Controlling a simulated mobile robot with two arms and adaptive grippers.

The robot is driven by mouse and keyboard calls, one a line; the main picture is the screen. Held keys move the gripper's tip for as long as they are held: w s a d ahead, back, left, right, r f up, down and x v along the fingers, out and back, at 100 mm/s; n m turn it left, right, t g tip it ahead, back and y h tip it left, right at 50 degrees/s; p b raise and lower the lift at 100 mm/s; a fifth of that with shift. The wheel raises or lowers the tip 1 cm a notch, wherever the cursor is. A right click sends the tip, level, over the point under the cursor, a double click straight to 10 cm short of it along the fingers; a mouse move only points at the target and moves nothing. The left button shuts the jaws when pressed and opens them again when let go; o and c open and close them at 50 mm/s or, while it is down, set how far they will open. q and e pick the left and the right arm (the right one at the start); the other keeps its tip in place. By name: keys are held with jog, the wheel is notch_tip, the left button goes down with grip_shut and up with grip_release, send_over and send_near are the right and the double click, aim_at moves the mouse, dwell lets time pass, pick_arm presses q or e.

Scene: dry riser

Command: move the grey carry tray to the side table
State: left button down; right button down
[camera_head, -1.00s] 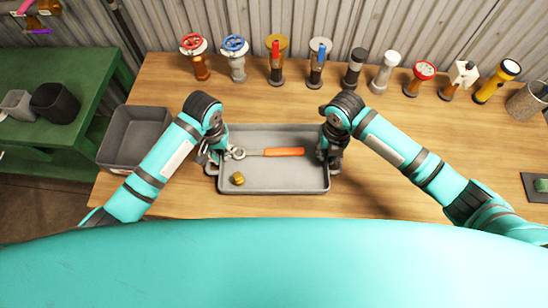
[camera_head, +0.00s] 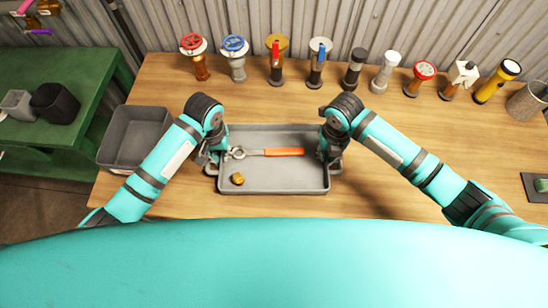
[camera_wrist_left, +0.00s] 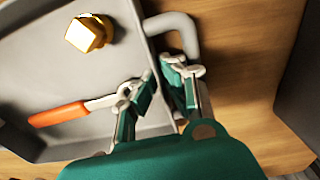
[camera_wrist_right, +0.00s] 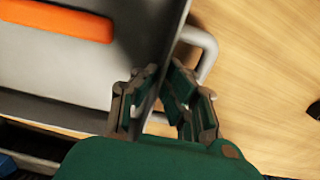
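The grey carry tray (camera_head: 275,186) lies flat on the wooden workbench, in front of me. It holds a wrench with an orange handle (camera_head: 284,152) and a small brass fitting (camera_head: 237,179). My left gripper (camera_head: 213,157) is at the tray's left end; in the left wrist view its fingers (camera_wrist_left: 160,78) stand apart around the end wall, by the grey loop handle (camera_wrist_left: 172,22). My right gripper (camera_head: 328,155) is at the right end; in the right wrist view its fingers (camera_wrist_right: 164,82) stand apart either side of the rim, by the other handle (camera_wrist_right: 208,50). Contact is unclear.
A green side table (camera_head: 75,75) with dark and grey containers stands at the left. A grey bin (camera_head: 135,140) sits on the bench left of the tray. Several valves, nozzles and a torch (camera_head: 497,80) line the back. The bench right of the tray is largely clear.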

pick_arm(q)
jog(key=shift+r, duration=0.15)
pick_arm(e)
jog(key=shift+r, duration=0.1)
